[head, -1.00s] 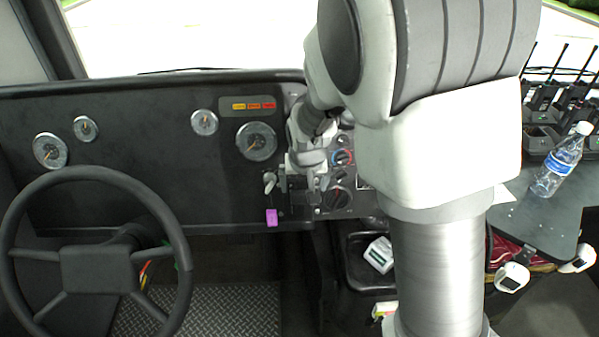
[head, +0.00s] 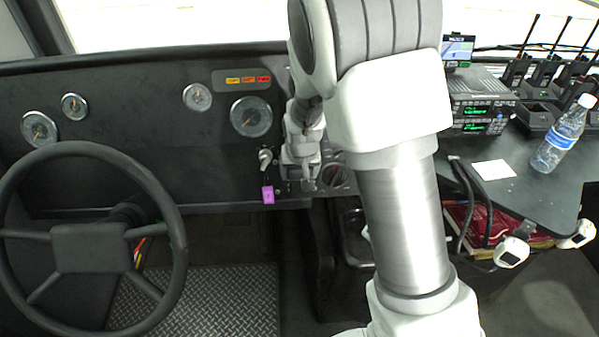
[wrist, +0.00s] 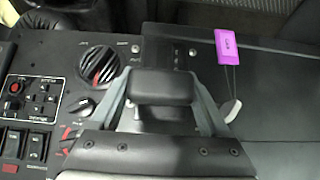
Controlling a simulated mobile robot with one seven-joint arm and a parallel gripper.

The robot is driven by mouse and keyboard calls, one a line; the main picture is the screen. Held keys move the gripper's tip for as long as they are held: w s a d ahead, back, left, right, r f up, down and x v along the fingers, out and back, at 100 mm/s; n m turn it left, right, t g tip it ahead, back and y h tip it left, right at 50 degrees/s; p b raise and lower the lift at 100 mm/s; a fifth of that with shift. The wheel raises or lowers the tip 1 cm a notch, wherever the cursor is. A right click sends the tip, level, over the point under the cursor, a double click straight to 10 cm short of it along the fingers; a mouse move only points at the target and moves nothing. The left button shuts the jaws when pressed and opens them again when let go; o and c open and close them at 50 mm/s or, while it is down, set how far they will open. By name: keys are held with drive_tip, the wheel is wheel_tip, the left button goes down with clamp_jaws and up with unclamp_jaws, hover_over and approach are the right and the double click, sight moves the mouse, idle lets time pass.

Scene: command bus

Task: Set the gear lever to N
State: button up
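The gear lever's black knob (wrist: 160,87) is in the middle of the wrist view, close to the camera. The two grey fingers of my gripper (wrist: 162,100) stand on its left and right sides, close against it. I cannot tell whether they press on it. In the head view my gripper (head: 303,178) is at the dash panel, right of the purple key tag (head: 268,195); the lever is hidden there. The lever's position letters are not readable.
The purple tag also shows in the wrist view (wrist: 236,45), hanging by a pale key (wrist: 232,111) beside the right finger. In the head view are a steering wheel (head: 90,147) and a bottle (head: 563,135).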

clamp_jaws()
drive_tip(key=shift+w+r+p, duration=0.2)
drive_tip(key=shift+r+p, duration=0.15)
drive_tip(key=shift+r, duration=0.15)
drive_tip(key=shift+w+r+p, duration=0.15)
drive_tip(key=shift+r+p, duration=0.2)
drive_tip(key=shift+r, duration=0.1)
drive_tip(key=shift+f, duration=0.1)
drive_tip(key=o, duration=0.5)
unclamp_jaws()
drive_tip(key=shift+o, duration=0.2)
drive_tip(key=p+v, duration=0.4)
drive_tip(key=v, duration=1.3)
drive_tip(key=shift+r+p, duration=0.25)
drive_tip(key=shift+p, duration=0.05)
drive_tip(key=shift+s+r, duration=0.1)
